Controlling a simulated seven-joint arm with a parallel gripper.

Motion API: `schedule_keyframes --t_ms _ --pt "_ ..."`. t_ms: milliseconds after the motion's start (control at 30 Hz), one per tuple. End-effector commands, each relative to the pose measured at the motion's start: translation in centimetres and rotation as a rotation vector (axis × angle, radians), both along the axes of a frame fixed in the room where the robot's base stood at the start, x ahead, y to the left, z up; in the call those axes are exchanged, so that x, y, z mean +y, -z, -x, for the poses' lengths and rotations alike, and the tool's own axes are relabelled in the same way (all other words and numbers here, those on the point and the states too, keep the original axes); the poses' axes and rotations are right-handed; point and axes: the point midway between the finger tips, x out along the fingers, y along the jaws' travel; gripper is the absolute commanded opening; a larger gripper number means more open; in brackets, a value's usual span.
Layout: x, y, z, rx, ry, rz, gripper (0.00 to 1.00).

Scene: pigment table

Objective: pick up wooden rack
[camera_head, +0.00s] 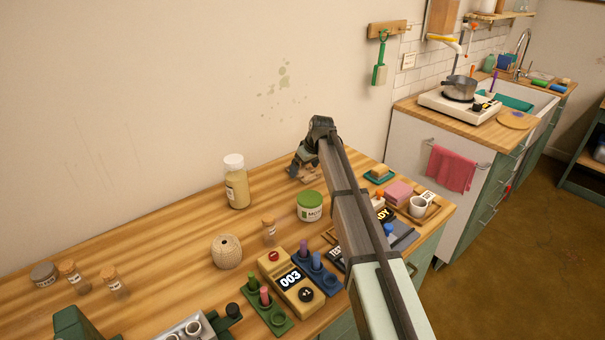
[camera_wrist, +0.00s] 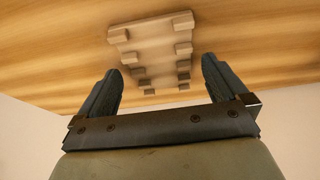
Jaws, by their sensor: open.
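The wooden rack (camera_wrist: 151,62) is a pale wooden piece with rows of small blocks along its two long sides. It lies on the wooden table. In the wrist view it lies ahead of my gripper (camera_wrist: 162,82), between the lines of the two fingers. The fingers are apart with nothing held between them. In the head view my gripper (camera_head: 299,168) is low over the far part of the table. A small part of the rack (camera_head: 311,177) shows below it there; my arm and gripper hide the rest.
A cream bottle (camera_head: 236,187) with a white lid stands left of my gripper. A sponge on a green dish (camera_head: 380,173) and a tray with a white cup (camera_head: 418,207) are to the right. The wall rises behind.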

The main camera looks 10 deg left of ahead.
Motion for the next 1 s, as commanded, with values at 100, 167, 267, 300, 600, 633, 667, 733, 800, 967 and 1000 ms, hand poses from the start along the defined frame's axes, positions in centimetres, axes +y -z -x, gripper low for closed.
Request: schedule_keyframes --t_ms 100,167,267,300,600,633,667,733,800,967,1000 --pt "0.20 0.61 -0.19 0.000 0.000 0.000 1.00" --pt "0.19 0.62 -0.19 0.000 0.000 0.000 1.00" --pt "0.19 0.61 -0.18 0.000 0.000 0.000 1.00" --pt "0.19 0.60 -0.17 0.000 0.000 0.000 0.98" --pt "0.19 0.59 -0.16 0.000 0.000 0.000 0.69" --pt "0.19 0.59 -0.16 0.000 0.000 0.000 0.67" --pt "0.19 0.59 -0.16 0.000 0.000 0.000 0.64" --pt "0.19 0.59 -0.17 0.000 0.000 0.000 0.57" --pt "0.19 0.59 -0.17 0.000 -0.001 0.000 0.50" --pt "0.19 0.57 -0.17 0.000 0.000 0.000 0.43" --pt "0.19 0.57 -0.17 0.000 0.000 0.000 0.43"
